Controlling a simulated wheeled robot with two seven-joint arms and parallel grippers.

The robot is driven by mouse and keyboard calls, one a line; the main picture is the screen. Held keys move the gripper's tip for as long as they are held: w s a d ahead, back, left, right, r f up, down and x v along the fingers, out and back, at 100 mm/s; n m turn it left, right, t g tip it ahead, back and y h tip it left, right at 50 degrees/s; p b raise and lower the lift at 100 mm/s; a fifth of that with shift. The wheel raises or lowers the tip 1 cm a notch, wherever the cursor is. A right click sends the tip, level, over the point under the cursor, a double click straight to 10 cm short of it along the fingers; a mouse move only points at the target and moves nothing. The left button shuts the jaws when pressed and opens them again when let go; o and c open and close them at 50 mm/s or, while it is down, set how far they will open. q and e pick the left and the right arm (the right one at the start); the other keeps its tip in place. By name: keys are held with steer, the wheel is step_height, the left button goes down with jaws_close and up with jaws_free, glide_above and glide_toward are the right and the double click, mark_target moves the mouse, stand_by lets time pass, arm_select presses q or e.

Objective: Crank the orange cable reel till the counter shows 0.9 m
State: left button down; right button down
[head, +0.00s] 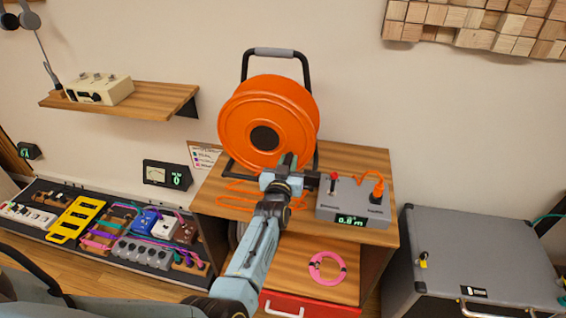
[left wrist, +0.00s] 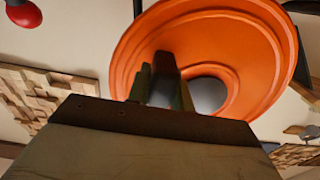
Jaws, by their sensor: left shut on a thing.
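The orange cable reel (head: 248,107) stands upright in a black frame with a grey-topped handle on the wooden cabinet. My left gripper (head: 287,166) is at the lower right of the reel's face, shut on what seems to be the crank handle, which the fingers mostly hide. In the left wrist view the fingers (left wrist: 163,84) are close together in front of the orange reel (left wrist: 240,30) and its grey hub. The grey counter box (head: 347,197) sits right of the gripper, and its green display (head: 350,220) reads 0.8 m. My right gripper is not in view.
A red-knobbed lever (head: 333,179) and an orange plug (head: 377,188) top the box. Orange cable (head: 236,196) lies below the reel. A pink cable coil (head: 327,268) lies on the lower shelf. A grey case (head: 480,255) stands right; a pedalboard (head: 100,225) lies left.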

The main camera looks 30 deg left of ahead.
arm_select(q)
steer(key=r+p, duration=0.1)
steer(key=d+r+p, duration=0.1)
steer(key=shift+w+d+r+p, duration=0.1)
steer(key=shift+d+r+p, duration=0.2)
steer(key=shift+r+p, duration=0.1)
steer(key=r+p, duration=0.3)
steer(key=shift+a+r, duration=0.3)
steer(key=shift+r, duration=0.05)
steer(key=shift+f, duration=0.1)
steer(key=c, duration=1.1)
jaws_free()
steer(key=shift+a, duration=0.15)
steer(key=shift+s+p, duration=0.45)
steer(key=shift+p, duration=0.1)
steer(key=p+v, duration=0.5)
steer(key=v, duration=0.3)
